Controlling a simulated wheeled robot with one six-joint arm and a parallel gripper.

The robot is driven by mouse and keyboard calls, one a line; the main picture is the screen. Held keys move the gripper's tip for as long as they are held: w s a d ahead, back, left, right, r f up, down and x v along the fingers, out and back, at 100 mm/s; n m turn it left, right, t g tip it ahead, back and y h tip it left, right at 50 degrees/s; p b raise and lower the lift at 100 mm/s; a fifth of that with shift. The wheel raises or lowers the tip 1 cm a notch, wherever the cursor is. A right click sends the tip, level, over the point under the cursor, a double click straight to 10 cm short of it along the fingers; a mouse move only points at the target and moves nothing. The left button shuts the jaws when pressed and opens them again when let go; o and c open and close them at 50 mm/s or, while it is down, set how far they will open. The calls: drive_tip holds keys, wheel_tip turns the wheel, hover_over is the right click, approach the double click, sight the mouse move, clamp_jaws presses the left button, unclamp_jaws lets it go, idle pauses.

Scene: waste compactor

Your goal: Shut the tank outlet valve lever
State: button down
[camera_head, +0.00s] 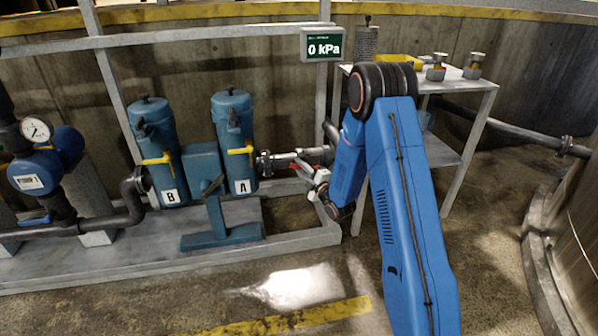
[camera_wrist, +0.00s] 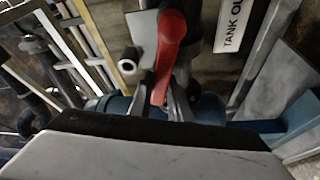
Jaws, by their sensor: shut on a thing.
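The red valve lever (camera_wrist: 169,42) shows in the wrist view, running from upper middle down between the two grey fingers of my gripper (camera_wrist: 162,103). The fingers are shut on its lower end. A white label (camera_wrist: 234,24) reading "TANK OU", cut off by the picture's edge, is to the right of the lever. In the head view my gripper (camera_head: 311,180) is at the pipe right of canister A, and a small red part of the lever (camera_head: 306,168) shows there. The valve body is mostly hidden behind the gripper and my arm.
Blue canisters A (camera_head: 235,130) and B (camera_head: 158,150) stand left of my gripper on a grey skid. A screen (camera_head: 323,46) reads 0 kPa. A metal table (camera_head: 452,82) with small parts stands behind my arm. A round-walled tank (camera_head: 580,215) is at right.

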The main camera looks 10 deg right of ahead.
drive_tip(key=shift+d+r+m, duration=0.2)
drive_tip(key=shift+r+m, duration=0.25)
drive_tip(key=shift+m, duration=0.15)
drive_tip(key=c, duration=1.6)
unclamp_jaws()
drive_tip(key=shift+c, duration=0.2)
drive_tip(key=shift+t, duration=0.3)
